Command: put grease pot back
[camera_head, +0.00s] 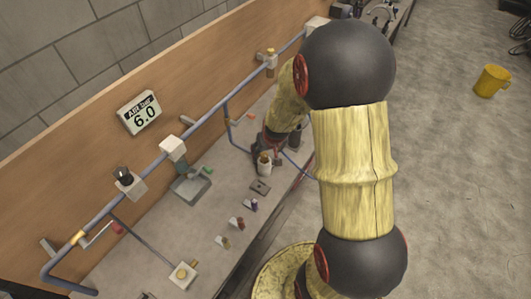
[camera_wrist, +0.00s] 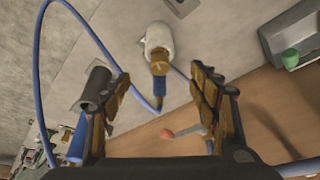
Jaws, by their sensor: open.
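A white pot with a brown-gold top (camera_wrist: 158,42), which looks like the grease pot, stands on the grey bench in the wrist view. It also shows in the head view (camera_head: 264,168), just below my gripper. My gripper (camera_wrist: 160,92) is open, with its two fingers spread apart. The pot lies beyond the fingertips, roughly centred between them in the picture. Nothing is held between the fingers. In the head view, my arm partly covers the gripper (camera_head: 278,138). I cannot tell which spot the pot belongs in.
A dark cylinder (camera_wrist: 97,88) is close beside the left finger. A blue hose (camera_wrist: 95,35) loops around the area. A small dark plate (camera_head: 260,187), a grey tray (camera_head: 190,188) and several small coloured fittings lie along the bench. A blue pipe (camera_head: 215,108) runs along the wooden backboard.

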